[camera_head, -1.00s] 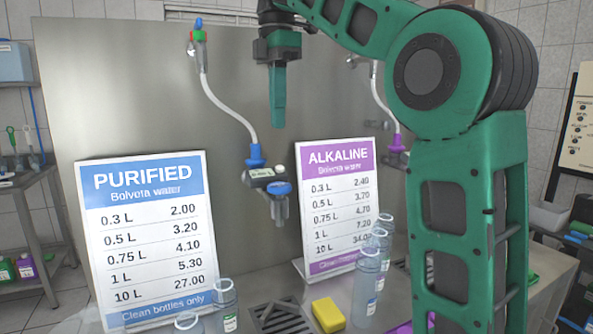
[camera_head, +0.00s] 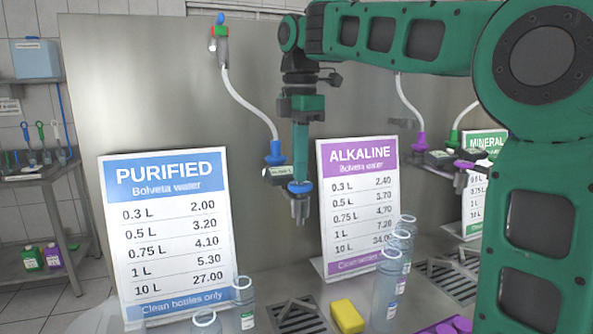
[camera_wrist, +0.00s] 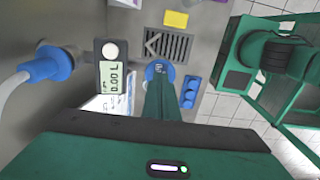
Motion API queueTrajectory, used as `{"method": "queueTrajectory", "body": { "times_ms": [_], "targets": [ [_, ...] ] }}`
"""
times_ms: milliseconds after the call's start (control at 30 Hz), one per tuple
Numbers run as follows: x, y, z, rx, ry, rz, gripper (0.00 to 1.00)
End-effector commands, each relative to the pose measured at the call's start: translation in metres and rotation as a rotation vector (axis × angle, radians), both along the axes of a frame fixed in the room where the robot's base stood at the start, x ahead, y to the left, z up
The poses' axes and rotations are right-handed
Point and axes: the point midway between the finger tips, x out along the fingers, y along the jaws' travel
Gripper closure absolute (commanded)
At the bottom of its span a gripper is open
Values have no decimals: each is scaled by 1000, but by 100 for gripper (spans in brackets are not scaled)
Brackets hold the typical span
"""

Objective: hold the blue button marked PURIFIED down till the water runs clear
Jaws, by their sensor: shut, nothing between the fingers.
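The blue round button (camera_head: 299,187) sits on the front of the purified dispensing head, just above its grey nozzle (camera_head: 299,208). My gripper (camera_head: 300,178) is shut and empty, pointing down with its fingertips at the button. In the wrist view the tips of my gripper (camera_wrist: 160,78) overlap the blue button (camera_wrist: 160,68); contact looks likely, but how far it is pressed cannot be told. The small display (camera_wrist: 113,78) beside it reads about 0.00 L. No water stream can be made out below the nozzle.
The PURIFIED price sign (camera_head: 170,235) stands left of the nozzle and the ALKALINE sign (camera_head: 358,205) right. Clear bottles (camera_head: 390,285), a yellow sponge (camera_head: 347,316) and a drain grate (camera_head: 297,316) are below. A white hose (camera_head: 250,105) feeds the head from behind.

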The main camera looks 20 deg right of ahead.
Motion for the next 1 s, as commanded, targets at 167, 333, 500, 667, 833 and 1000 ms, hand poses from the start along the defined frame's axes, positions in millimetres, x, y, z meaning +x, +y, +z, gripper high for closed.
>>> {"method": "queueTrajectory", "body": {
  "times_ms": [167,333,500,667,833,1000],
  "targets": [
    [0,-2,-5,1,-1,-3,100],
    [0,-3,-5,1,-1,-5,100],
    [0,-4,-7,1,0,-5,100],
    [1,-4,-18,1,1,-4,100],
    [1,-4,-22,3,2,-5,100],
    [1,-4,-23,2,4,-6,100]
  ]
}}
